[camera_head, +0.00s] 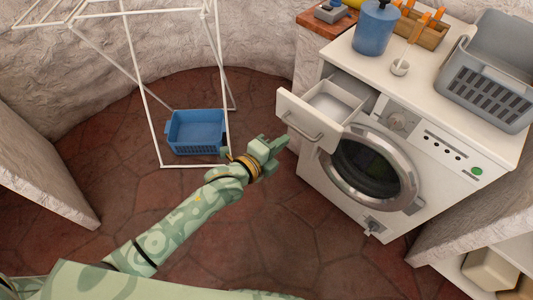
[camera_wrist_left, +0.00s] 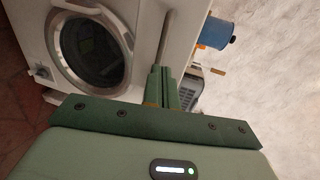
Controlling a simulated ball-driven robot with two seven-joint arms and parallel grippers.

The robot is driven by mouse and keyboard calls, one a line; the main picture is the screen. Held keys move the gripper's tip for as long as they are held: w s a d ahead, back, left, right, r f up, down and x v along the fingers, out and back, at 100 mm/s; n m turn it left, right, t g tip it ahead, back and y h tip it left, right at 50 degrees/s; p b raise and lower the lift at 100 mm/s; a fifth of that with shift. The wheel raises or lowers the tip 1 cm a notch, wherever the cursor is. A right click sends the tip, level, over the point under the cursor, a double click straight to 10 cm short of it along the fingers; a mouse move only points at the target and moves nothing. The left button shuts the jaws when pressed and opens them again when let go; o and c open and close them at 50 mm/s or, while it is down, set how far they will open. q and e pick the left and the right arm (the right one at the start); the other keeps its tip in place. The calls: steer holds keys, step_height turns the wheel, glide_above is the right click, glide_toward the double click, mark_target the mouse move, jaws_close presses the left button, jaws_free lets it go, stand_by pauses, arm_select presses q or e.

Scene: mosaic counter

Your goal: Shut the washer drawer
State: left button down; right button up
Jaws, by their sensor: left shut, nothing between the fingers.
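The washer drawer (camera_head: 300,122) is pulled out from the upper left of the white washing machine (camera_head: 330,180). Its inside and its front with a bar handle (camera_head: 306,127) show in the head view. My left gripper (camera_head: 281,143) is shut and empty, in front of the drawer front, a little left of and below the handle in the picture. In the left wrist view my shut fingers (camera_wrist_left: 162,90) point at the drawer front, near the handle (camera_wrist_left: 168,38). I cannot tell whether they touch it. My right gripper is not in view.
The round washer door (camera_head: 370,168) is closed. A white drying rack (camera_head: 155,115) and a blue basket (camera_head: 197,130) stand to the left on tiled floor.

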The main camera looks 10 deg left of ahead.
arm_select(q)
steer(key=b+x, duration=0.1)
steer(key=x, duration=0.3)
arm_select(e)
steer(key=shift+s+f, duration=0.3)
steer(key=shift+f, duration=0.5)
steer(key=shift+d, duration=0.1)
